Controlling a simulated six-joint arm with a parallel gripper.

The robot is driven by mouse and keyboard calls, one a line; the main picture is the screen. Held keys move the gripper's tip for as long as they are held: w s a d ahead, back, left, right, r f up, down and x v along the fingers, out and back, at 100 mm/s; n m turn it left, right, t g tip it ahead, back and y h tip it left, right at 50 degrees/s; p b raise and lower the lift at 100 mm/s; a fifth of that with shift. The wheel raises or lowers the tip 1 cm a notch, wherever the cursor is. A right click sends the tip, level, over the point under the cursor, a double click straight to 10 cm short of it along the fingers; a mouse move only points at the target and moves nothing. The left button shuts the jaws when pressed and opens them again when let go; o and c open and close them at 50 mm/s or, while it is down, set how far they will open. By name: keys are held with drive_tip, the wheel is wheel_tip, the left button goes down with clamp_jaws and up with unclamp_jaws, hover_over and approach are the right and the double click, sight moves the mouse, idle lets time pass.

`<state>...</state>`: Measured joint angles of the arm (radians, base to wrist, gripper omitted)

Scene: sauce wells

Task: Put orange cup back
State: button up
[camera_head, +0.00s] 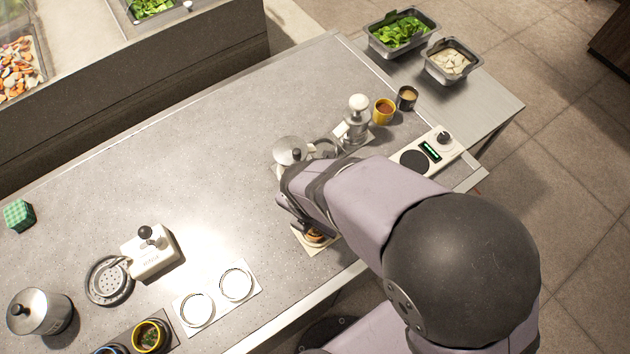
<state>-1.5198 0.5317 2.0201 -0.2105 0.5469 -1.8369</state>
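An orange-yellow cup (384,112) with brown contents stands upright near the far right edge of the counter, beside a small dark cup (406,98). A second yellow cup (150,338) with green contents sits in a dark holder at the bottom left. A white plate (217,298) with two round wells lies beside that holder, and both wells look empty. My gripper (291,212) is over the middle of the counter, apart from both yellow cups. My arm hides its fingers, so its opening does not show. Below it a round orange-brown item (315,236) is partly hidden on a beige square.
A metal pot (290,151) and a silver press-like device (355,118) stand just beyond my gripper. A white device (150,252), a dark strainer (108,280) and a lidded pot (38,311) are at left. The counter's upper middle is clear.

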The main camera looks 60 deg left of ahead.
drive_tip(key=shift+f, duration=0.5)
idle(0.7)
drive_tip(key=o, duration=1.3)
drive_tip(key=shift+c, duration=0.2)
wheel_tip(320, 180, up, 8)
drive_tip(key=p, duration=0.8)
